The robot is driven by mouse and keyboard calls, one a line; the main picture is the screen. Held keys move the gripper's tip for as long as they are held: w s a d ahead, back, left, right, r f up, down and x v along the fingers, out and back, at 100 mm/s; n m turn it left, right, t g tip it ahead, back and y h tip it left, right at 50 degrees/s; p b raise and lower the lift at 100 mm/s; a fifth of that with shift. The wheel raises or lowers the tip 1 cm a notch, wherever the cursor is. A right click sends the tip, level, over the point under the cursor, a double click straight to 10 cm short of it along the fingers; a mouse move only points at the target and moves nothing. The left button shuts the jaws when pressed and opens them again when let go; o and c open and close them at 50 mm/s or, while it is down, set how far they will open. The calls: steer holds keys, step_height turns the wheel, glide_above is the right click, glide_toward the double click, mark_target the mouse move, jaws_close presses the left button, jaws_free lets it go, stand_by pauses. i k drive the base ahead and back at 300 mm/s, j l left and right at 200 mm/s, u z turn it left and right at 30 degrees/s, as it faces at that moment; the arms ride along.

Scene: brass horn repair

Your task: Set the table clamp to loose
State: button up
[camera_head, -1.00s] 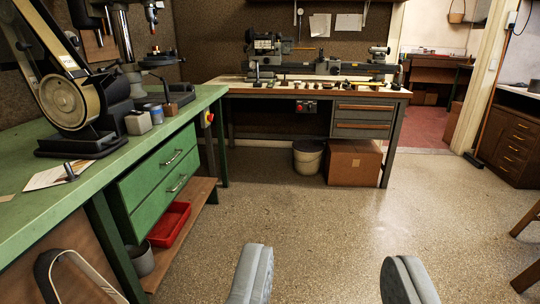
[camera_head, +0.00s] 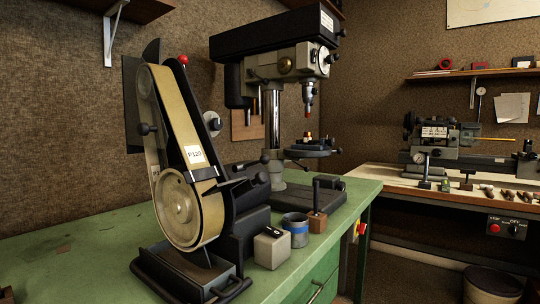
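Small brass-coloured pieces are on that table. A dark lever with a ball end (camera_head: 264,158) shows near the column at about table height. I cannot tell for sure whether it is the table clamp, nor read its setting. My gripper is not in view.
The belt sander (camera_head: 180,205) stands in front of the drill press. A grey block (camera_head: 271,248), a blue-banded tin (camera_head: 294,230) and a wooden block (camera_head: 317,221) sit beside it. A lathe (camera_head: 436,145) stands right.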

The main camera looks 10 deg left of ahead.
mark_target(306, 169)
steer(key=i+l, duration=0.25)
steer(key=i, duration=0.25)
steer(key=i+l, duration=0.3)
steer(key=i, duration=0.2)
steer(key=i+l, duration=0.25)
steer(key=i, duration=0.25)
steer(key=i+l, duration=0.3)
steer(key=i, duration=0.2)
steer(key=i+l, duration=0.25)
steer(key=i, duration=0.25)
steer(key=i+l, duration=0.3)
steer(key=i, duration=0.2)
